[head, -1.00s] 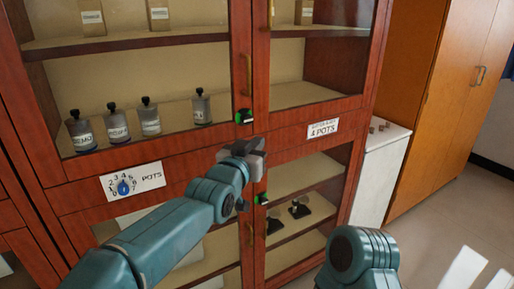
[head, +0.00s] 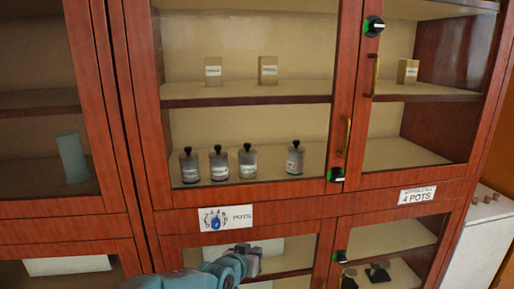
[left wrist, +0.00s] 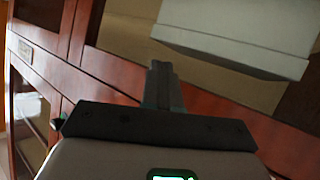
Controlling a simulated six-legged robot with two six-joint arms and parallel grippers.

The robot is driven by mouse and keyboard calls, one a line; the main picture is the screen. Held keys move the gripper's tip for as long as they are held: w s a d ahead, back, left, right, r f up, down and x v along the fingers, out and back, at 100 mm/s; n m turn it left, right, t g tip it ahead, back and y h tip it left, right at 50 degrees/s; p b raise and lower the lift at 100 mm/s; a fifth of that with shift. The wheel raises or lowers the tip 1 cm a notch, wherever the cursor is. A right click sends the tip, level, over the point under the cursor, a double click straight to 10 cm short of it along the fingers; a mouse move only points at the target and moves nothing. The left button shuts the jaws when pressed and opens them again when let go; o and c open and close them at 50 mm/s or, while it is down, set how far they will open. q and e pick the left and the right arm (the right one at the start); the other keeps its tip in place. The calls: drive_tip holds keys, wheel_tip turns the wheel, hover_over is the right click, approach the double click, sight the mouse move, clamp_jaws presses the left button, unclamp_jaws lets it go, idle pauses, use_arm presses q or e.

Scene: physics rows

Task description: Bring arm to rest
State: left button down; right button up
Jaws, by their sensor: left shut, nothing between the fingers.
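My left gripper (head: 246,254) is at the bottom middle of the head view, in front of the lower part of a red-brown glass-fronted cabinet (head: 285,200). Its fingers are together and empty; they also show in the left wrist view (left wrist: 162,85), pointing at the cabinet front. Only the end of my left arm shows at the bottom of the head view. My right gripper is in neither view.
A dial sign (head: 225,218) and a "4 POTS" label (head: 418,195) are on the frame. Door handles (head: 346,136) and black-green knobs (head: 336,174) stick out. A white counter (head: 480,240) stands at right.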

use_arm(q)
drive_tip(key=s+a+f+n+g+y+p, duration=0.1)
drive_tip(key=s+a+f+n+g+p, duration=0.15)
drive_tip(key=s+a+f, duration=0.55)
drive_tip(key=s+a+f+n+g+y+p, duration=0.1)
drive_tip(key=s+a+f+g, duration=0.3)
drive_tip(key=s+f, duration=0.65)
drive_tip(key=s+f+n+g, duration=0.1)
drive_tip(key=s+f+g, duration=0.1)
drive_tip(key=s, duration=0.9)
drive_tip(key=s+f+n+g, duration=0.1)
drive_tip(key=s+f+g, duration=0.1)
drive_tip(key=s, duration=1)
drive_tip(key=shift+s+f+g+p, duration=0.15)
drive_tip(key=shift+s+g+p, duration=0.05)
drive_tip(key=shift+g+p, duration=0.25)
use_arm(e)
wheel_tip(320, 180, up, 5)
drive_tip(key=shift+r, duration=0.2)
